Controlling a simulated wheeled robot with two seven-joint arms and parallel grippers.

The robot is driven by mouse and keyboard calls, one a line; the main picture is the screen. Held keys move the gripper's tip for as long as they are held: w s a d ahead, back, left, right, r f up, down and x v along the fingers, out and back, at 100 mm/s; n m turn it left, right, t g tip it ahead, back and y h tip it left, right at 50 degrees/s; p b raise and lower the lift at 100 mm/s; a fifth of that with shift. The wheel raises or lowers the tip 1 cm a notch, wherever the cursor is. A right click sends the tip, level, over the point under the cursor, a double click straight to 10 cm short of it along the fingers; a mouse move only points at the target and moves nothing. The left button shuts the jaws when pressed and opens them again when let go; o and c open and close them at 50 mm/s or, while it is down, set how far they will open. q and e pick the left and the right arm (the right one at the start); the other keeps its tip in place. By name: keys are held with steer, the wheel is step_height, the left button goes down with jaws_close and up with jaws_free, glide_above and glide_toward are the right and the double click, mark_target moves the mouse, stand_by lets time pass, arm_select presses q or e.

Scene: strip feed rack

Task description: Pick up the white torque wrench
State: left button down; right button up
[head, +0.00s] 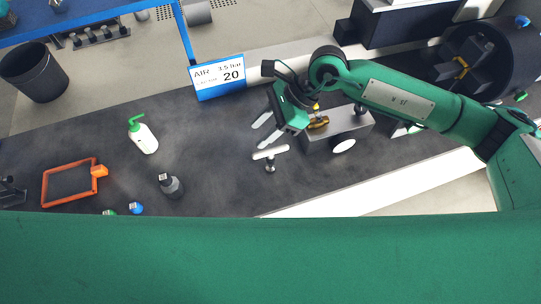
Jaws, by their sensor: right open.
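The white torque wrench (270,152) appears to be the T-shaped tool with a white bar handle and a short grey shaft, on the dark bench near the middle of the head view. My right gripper (265,130) is open, with its two pale fingers pointing left and down. The nearer finger is just above the white handle in the picture. I see no contact, and nothing shows between the fingers. My left gripper is not in view.
A grey block (351,123) with a brass-coloured part (318,122) stands right of the gripper. A blue AIR sign (219,91) stands behind. A white bottle (146,140), a dark bottle (171,186) and an orange frame (45,188) are left. Bench between sign and bottles is clear.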

mark_target(271, 150)
steer(key=w+d+f+h, duration=0.1)
steer(key=d, duration=0.1)
steer(key=w+d+t+h, duration=0.1)
steer(key=d, duration=0.1)
steer(key=w+d+f+n+h, duration=0.1)
steer(key=d, duration=0.1)
steer(key=shift+f+h, duration=0.3)
steer(key=shift+h, duration=0.1)
steer(key=p+x, duration=0.2)
steer(key=x, duration=0.5)
steer(key=shift+w+a+f+p, duration=0.1)
steer(key=shift+a+f+p, duration=0.2)
steer(key=shift+p, duration=0.1)
steer(key=shift+a+f+p, duration=0.2)
steer(key=shift+f+p, duration=0.15)
steer(key=shift+p, duration=0.15)
steer(key=p+x, duration=0.2)
steer(key=x, duration=0.2)
steer(key=shift+a, duration=0.1)
steer(key=shift+f, duration=0.35)
steer(key=c, duration=0.9)
jaws_close()
steer(key=shift+r, duration=0.1)
